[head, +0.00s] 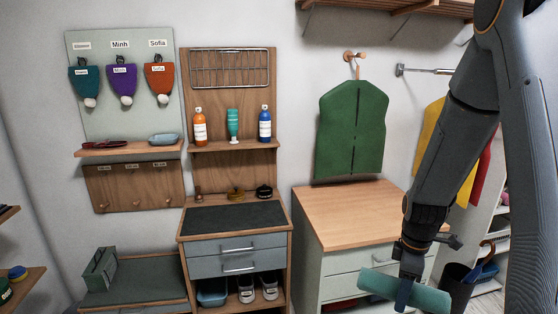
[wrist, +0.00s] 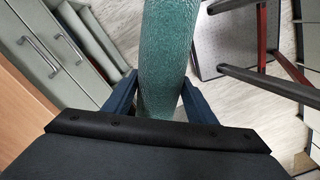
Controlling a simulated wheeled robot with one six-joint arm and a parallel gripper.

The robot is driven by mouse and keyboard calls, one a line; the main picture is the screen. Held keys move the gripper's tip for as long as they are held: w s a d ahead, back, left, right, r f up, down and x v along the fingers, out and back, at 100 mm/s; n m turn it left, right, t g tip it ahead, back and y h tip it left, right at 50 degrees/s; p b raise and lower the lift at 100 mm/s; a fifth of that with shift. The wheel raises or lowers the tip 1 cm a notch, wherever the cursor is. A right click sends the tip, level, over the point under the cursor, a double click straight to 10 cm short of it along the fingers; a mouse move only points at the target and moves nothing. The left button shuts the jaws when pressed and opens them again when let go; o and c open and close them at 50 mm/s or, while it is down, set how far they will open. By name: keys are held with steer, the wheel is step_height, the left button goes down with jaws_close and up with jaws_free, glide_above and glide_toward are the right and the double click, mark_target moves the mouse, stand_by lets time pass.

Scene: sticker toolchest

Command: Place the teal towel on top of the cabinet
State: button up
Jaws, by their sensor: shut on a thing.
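The teal towel (head: 430,301) is a rolled cylinder, held in front of the cabinet's right part in the head view. My gripper (head: 404,292) is shut around the towel's middle. In the wrist view the towel (wrist: 164,50) runs lengthwise between the two fingers of my gripper (wrist: 160,85). The cabinet (head: 345,218) has a bare wooden top and pale green drawers with bar handles. The towel is lower than the cabinet top in the picture. Its drawers show at the left of the wrist view (wrist: 50,45).
A dark bin (head: 455,285) with an umbrella stands right of the cabinet. A wooden unit with a dark top (head: 235,219) stands to its left. The wrist view shows dark and red bars (wrist: 262,78) at right.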

steer(key=w+a+f+m, duration=0.2)
steer(key=a+f+m, duration=0.6)
steer(key=a+m, duration=0.4)
steer(key=shift+w+a+f+m, duration=0.25)
steer(key=shift+a+f+m, duration=0.05)
steer(key=shift+f, duration=0.1)
